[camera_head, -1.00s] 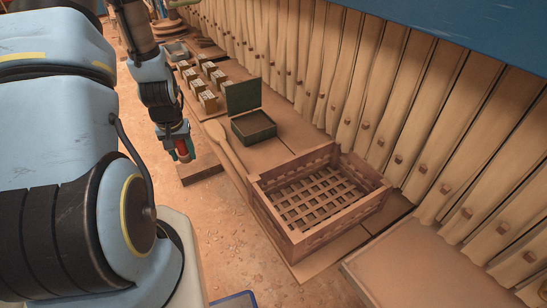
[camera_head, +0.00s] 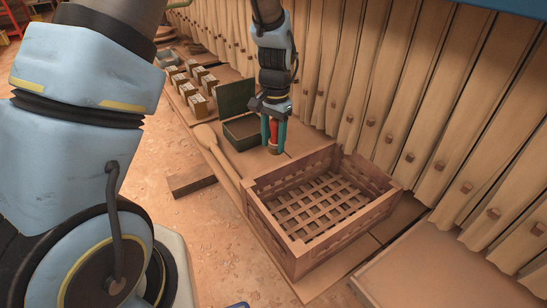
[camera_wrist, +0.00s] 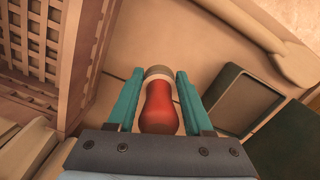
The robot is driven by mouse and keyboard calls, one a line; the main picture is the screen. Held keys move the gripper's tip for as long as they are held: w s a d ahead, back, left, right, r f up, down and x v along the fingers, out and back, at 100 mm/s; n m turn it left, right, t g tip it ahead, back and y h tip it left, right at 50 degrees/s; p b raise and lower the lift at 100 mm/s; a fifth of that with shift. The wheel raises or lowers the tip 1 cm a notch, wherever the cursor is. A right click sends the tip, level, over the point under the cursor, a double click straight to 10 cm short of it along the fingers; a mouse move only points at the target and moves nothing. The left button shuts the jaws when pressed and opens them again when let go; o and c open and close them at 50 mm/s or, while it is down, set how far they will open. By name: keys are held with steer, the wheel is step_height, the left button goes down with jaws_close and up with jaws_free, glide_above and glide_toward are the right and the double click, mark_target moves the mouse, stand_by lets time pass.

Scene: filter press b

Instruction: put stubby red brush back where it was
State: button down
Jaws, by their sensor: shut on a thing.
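The stubby red brush (camera_wrist: 159,106) is between the teal fingers of my gripper (camera_wrist: 158,98) in the wrist view. Its red handle is toward the palm and a grey-brown band is at its far end. In the head view my gripper (camera_head: 274,140) is shut on the red brush (camera_head: 273,132) and points down over the bench, between the green box and the wooden crate. I cannot tell whether the brush touches the bench; its lower end is hard to see.
A slatted wooden crate (camera_head: 262,202) stands close by at the right. An open green box (camera_head: 225,130) is just left of my gripper, with a wooden paddle (camera_head: 215,148) in front. Several small blocks (camera_head: 197,106) stand farther back. Pleated filter plates (camera_head: 345,80) rise behind.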

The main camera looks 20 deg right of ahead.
mark_target(274, 120)
steer(key=shift+f+p, duration=0.5)
steer(key=shift+f, duration=2.3)
steer(key=shift+c, duration=1.4)
jaws_free()
steer(key=r+b, duration=0.1)
steer(key=r, duration=0.7)
steer(key=r+b, duration=0.1)
steer(key=r, duration=0.3)
steer(key=shift+w+d+b, duration=0.25)
steer(key=shift+b, duration=0.1)
steer(key=s+a+r+n+t, duration=0.1)
steer(key=a+n, duration=0.4)
steer(key=a, duration=1)
steer(key=s+a+r+n+t, duration=0.1)
steer(key=a+n, duration=0.4)
steer(key=a, duration=1)
steer(key=shift+s+r+n+h, duration=0.3)
steer(key=shift+s+r+h, duration=0.15)
steer(key=shift+s, duration=0.55)
